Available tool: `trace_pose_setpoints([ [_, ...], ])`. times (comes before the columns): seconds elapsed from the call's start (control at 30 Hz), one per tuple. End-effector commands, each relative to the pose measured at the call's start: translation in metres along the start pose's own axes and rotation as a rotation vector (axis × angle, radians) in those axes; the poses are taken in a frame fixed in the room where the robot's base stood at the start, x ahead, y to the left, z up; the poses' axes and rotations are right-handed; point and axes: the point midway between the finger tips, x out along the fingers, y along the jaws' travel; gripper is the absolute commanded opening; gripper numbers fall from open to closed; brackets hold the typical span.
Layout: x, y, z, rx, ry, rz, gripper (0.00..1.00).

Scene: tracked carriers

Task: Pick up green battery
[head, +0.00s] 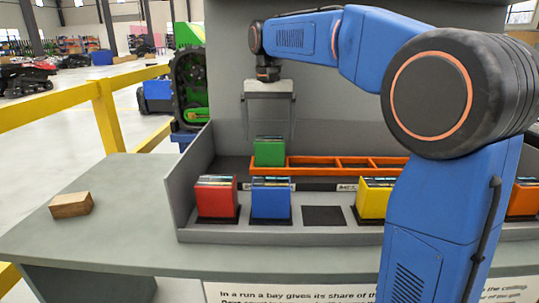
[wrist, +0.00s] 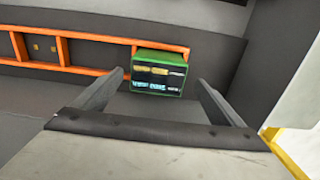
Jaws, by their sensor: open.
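The green battery (head: 269,153) stands upright at the left end of an orange rack, behind the front row of batteries. In the wrist view the green battery (wrist: 159,72) shows its top, between and just beyond the fingers. My gripper (head: 268,136) hangs pointing down above and around the green battery's place, its two fingers spread. In the wrist view my gripper (wrist: 165,82) is open with nothing clamped. I cannot tell whether a finger touches the battery.
The orange rack (head: 345,162) has empty slots to the right. Red (head: 216,198), blue (head: 271,199) and yellow (head: 374,199) batteries stand in front, with an empty dark pad (head: 323,216). A wooden block (head: 71,205) lies on the table at left. My arm hides part of the right side.

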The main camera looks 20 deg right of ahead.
Motion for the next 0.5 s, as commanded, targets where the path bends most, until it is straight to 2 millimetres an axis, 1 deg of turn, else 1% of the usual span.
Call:
trace_pose_setpoints([
  [0.17, 0.016, 0.002, 0.001, 0.000, -0.002, 0.001, 0.92],
  [0.33, 0.040, 0.004, 0.000, 0.000, -0.001, 0.001, 0.92],
  [0.5, 0.052, 0.003, 0.000, 0.000, 0.000, 0.000, 0.92],
])
